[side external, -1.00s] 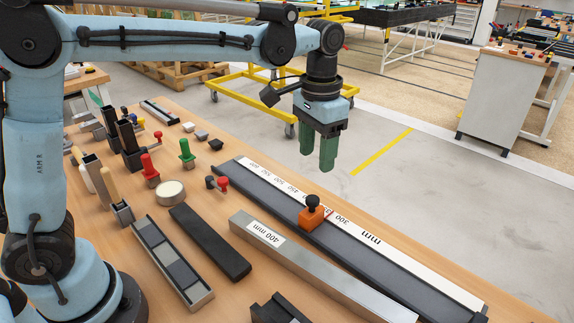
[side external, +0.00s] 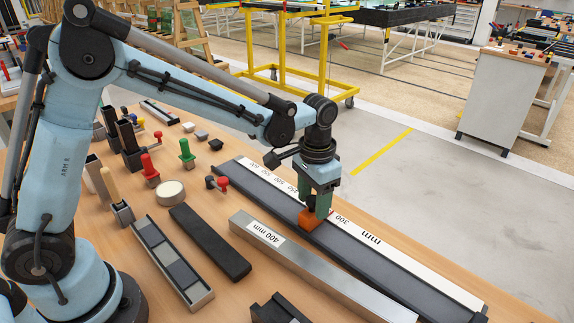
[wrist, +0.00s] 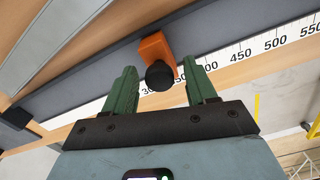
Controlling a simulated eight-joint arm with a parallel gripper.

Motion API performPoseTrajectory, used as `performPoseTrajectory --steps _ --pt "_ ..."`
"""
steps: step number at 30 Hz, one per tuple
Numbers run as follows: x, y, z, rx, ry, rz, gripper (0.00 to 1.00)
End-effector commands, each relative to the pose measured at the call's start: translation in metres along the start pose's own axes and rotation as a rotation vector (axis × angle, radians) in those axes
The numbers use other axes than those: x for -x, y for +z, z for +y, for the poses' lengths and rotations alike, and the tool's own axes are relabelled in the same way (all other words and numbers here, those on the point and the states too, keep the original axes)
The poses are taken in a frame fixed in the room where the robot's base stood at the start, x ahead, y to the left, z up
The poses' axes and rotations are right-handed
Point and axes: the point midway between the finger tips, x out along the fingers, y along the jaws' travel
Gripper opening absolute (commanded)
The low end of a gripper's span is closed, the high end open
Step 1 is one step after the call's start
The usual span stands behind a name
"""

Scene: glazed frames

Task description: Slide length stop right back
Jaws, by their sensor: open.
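The length stop is an orange block (side external: 308,221) with a black knob, sitting on the dark rail (side external: 350,249) beside the white mm scale near the 300 mark. In the wrist view the orange stop (wrist: 155,46) and its black knob (wrist: 160,76) show between and just beyond the fingertips. My gripper (side external: 318,206) is low over the stop, with green fingers pointing down and hiding the knob in the side view. In the wrist view my gripper (wrist: 163,86) is open, one finger on each side of the knob, with gaps visible.
A metal bar labelled 400 mm (side external: 300,262) lies alongside the rail on the near side. A black bar (side external: 210,242) and a tray of grey blocks (side external: 172,262) lie to the left. Red (side external: 150,168) and green (side external: 186,152) handled clamps stand farther back.

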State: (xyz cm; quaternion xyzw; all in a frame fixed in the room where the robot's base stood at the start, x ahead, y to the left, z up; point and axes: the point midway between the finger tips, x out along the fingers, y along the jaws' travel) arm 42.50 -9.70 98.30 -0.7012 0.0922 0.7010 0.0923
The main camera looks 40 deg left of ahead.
Motion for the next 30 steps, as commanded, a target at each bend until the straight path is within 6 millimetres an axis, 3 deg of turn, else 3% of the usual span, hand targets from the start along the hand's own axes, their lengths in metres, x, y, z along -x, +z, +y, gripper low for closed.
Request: performPoseTrajectory --steps 8,19,30 --pt "-0.0014 0.0000 0.0000 0.000 0.000 0.000 0.56" --pt "-0.0011 0.0000 0.0000 0.000 0.000 0.000 0.01" --pt "-0.0009 0.0017 -0.0064 0.003 0.000 0.000 0.00"
